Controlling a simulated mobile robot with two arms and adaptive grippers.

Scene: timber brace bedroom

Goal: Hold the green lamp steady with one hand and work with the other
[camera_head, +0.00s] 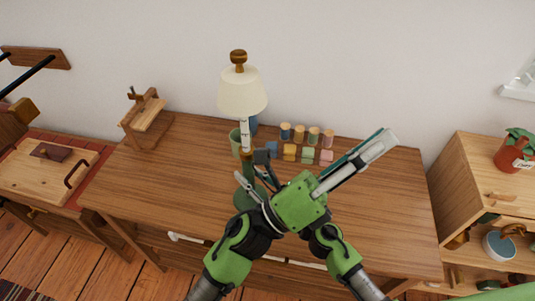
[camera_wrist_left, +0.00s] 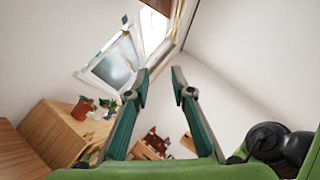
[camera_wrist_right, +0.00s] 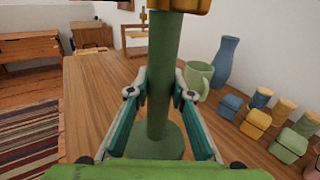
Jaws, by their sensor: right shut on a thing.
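The green lamp (camera_head: 242,95) stands upright on the wooden desk in the head view, with a cream shade and wooden top knob. Its green stem (camera_wrist_right: 163,70) and round base (camera_wrist_right: 160,141) show in the right wrist view. My right gripper (camera_wrist_right: 160,94) is shut on the stem, above the base; in the head view my arms partly hide this grip. My left gripper (camera_head: 378,146) is over the desk's right part, pointing up and right. In the left wrist view its two fingers (camera_wrist_left: 167,92) are apart with nothing between them.
Behind the lamp stand a green mug (camera_wrist_right: 198,76) and a blue vase (camera_wrist_right: 226,62). Several small coloured jars (camera_head: 299,133) and blocks (camera_head: 290,151) sit right of it. A wooden stand (camera_head: 146,115) is at the desk's left. A shelf with a potted plant (camera_head: 514,152) stands at right.

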